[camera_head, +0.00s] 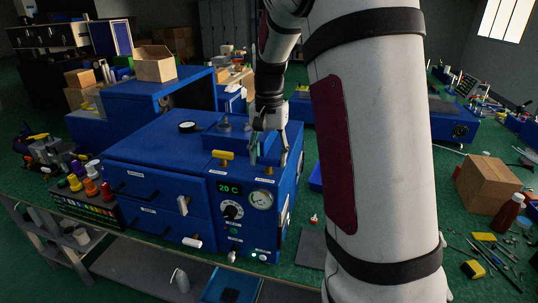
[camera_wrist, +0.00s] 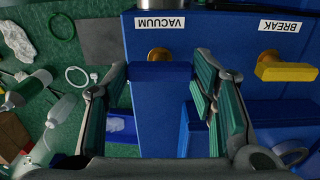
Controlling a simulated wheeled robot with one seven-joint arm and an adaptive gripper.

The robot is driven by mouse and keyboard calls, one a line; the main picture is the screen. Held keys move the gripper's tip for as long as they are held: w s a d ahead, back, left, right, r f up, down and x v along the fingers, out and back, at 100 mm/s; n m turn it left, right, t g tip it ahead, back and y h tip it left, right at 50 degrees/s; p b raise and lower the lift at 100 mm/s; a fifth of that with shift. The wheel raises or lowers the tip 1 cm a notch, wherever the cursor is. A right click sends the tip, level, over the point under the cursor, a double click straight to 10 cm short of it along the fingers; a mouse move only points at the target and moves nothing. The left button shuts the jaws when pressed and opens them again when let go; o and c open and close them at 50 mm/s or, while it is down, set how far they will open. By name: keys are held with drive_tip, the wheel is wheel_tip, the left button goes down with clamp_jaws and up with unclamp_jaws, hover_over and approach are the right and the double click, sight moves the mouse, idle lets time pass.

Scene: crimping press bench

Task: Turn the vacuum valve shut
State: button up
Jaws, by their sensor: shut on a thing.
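The vacuum valve has a blue handle (camera_wrist: 160,73) on a brass stem, beside the upside-down VACUUM label in the wrist view. My gripper (camera_wrist: 160,85) is shut on this handle, with a green-padded finger on either side. In the head view my gripper (camera_head: 271,158) points down at the top right front of the blue press cabinet (camera_head: 158,157). There the fingers hide the handle. The yellow BREAK valve handle (camera_wrist: 286,72) sits apart to the right in the wrist view and also shows in the head view (camera_head: 225,156).
The cabinet front has a 20 C display (camera_head: 229,189), a knob (camera_head: 232,211) and a round gauge (camera_head: 261,199). Colored bottles (camera_head: 90,180) stand at the left. A cardboard box (camera_head: 487,184) and scattered tools lie at the right. Green bench surface shows beside the cabinet.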

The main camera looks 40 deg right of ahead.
sight(269, 158)
idle(0.3)
drive_tip(key=o, duration=1.1)
drive_tip(key=shift+o, duration=0.2)
wheel_tip(269, 158, up, 12)
drive_tip(key=s+a+r+n+t, duration=0.25)
drive_tip(key=s+a+n, duration=0.25)
drive_tip(key=s+a, duration=0.55)
drive_tip(key=s+a+f+n+t, duration=0.3)
drive_tip(key=s+a+f+n, duration=0.2)
drive_tip(key=s, duration=0.6)
drive_tip(key=a, duration=0.2)
drive_tip(key=shift+a+n, duration=0.3)
drive_tip(key=shift+a, duration=0.05)
